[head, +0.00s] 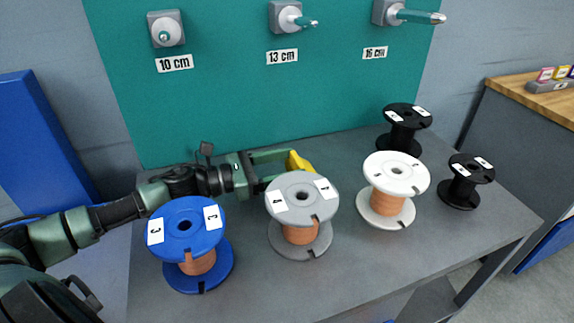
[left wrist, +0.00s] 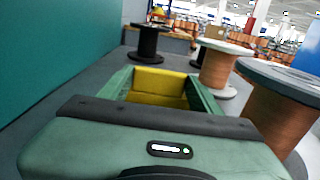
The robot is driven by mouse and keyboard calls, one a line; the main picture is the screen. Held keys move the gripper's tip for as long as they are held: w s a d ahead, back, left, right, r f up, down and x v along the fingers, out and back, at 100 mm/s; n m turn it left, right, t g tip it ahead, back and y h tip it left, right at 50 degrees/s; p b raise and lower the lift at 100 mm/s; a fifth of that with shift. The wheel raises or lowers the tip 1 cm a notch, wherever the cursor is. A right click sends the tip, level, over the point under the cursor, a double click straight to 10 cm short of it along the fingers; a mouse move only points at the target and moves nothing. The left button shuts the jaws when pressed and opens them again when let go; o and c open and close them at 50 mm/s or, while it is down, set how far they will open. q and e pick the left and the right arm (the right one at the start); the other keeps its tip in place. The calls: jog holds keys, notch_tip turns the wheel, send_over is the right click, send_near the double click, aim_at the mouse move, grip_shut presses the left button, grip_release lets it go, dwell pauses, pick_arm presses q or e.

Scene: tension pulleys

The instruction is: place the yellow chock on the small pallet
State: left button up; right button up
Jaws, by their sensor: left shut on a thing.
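The yellow chock (head: 298,163) is at the back of the grey table, just behind the grey spool. My left gripper (head: 285,163) is shut on it, reaching in from the left between the teal wall and the spools. In the left wrist view the yellow chock (left wrist: 158,86) sits between the two green fingers. The grey spool hides part of the chock in the head view, and I cannot tell whether it touches the table. My right gripper is not in view. I see no small pallet in either view.
On the table (head: 345,275) stand a blue spool (head: 190,245), a grey spool (head: 301,215), a white spool (head: 392,190) and black spools (head: 404,127) (head: 466,181). Labelled pegs (head: 290,18) stick out of the teal wall. A wood-topped bench (head: 540,98) is at the right.

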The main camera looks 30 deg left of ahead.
pick_arm(q)
jog(key=shift+f, duration=0.1)
jog(key=o, duration=1.6)
jog(key=shift+o, duration=0.2)
